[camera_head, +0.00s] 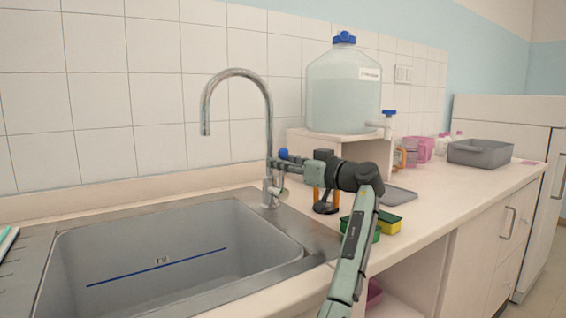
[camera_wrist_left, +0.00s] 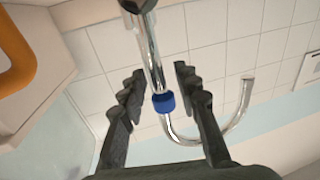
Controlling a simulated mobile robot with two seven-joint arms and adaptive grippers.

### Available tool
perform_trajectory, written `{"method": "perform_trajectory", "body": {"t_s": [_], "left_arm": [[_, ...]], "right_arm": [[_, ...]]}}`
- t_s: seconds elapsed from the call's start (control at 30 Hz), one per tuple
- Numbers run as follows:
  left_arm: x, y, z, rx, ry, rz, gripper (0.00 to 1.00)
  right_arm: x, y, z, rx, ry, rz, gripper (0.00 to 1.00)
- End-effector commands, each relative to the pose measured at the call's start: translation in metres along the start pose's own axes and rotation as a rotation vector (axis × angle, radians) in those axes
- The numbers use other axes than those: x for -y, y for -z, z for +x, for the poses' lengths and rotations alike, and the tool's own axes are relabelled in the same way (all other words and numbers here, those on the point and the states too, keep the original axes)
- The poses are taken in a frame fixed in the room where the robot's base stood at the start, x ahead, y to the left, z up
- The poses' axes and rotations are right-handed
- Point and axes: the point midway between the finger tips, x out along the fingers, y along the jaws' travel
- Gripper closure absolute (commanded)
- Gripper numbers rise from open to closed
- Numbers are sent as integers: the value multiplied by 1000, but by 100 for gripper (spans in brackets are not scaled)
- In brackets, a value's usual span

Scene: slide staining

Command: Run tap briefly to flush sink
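The chrome tap (camera_head: 268,120) stands at the sink's back right corner with its spout arched over the sink (camera_head: 170,282). No water shows below the spout. The tap's blue knob (camera_head: 283,153) is just above my left gripper (camera_head: 277,166) in the head view. In the left wrist view, the blue knob (camera_wrist_left: 163,102) lies between the two spread fingers of my left gripper (camera_wrist_left: 160,85), with a gap on each side. The gripper is open. The sink looks empty, with a blue line and a small label on its wall. My right gripper is not in view.
A large water container (camera_head: 343,92) with a blue cap and side spigot stands on a stand (camera_head: 335,141). A yellow-green sponge (camera_head: 389,224) lies by the sink's right side. A grey bin (camera_head: 479,153) and pink vessels (camera_head: 419,150) stand farther right. The space above the sink is clear.

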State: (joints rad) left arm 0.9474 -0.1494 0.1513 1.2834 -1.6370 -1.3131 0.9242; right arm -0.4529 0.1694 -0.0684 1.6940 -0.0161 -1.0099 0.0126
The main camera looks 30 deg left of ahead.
Motion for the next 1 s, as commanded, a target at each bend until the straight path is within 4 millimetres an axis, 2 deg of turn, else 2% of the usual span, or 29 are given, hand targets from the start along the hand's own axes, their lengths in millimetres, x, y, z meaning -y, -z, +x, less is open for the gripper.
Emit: {"method": "perform_trajectory", "body": {"t_s": [0.03, 0.2, 0.23, 0.6, 0.67, 0.83, 1.0], "left_arm": [[0, 0, 0, 0, 0, 0, 78], [0, 0, 0, 0, 0, 0, 99], [0, 0, 0, 0, 0, 0, 100], [0, 2, 0, -5, 0, 3, 100], [-4, 2, -1, -14, -1, 40, 100], [-20, 0, -4, -54, -2, 228, 100], [-23, 2, -5, -62, -2, 273, 100]], "right_arm": [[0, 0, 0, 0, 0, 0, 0], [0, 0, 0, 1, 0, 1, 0], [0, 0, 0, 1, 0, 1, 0], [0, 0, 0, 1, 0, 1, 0], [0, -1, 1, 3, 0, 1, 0], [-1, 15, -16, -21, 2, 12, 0], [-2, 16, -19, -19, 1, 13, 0]]}}
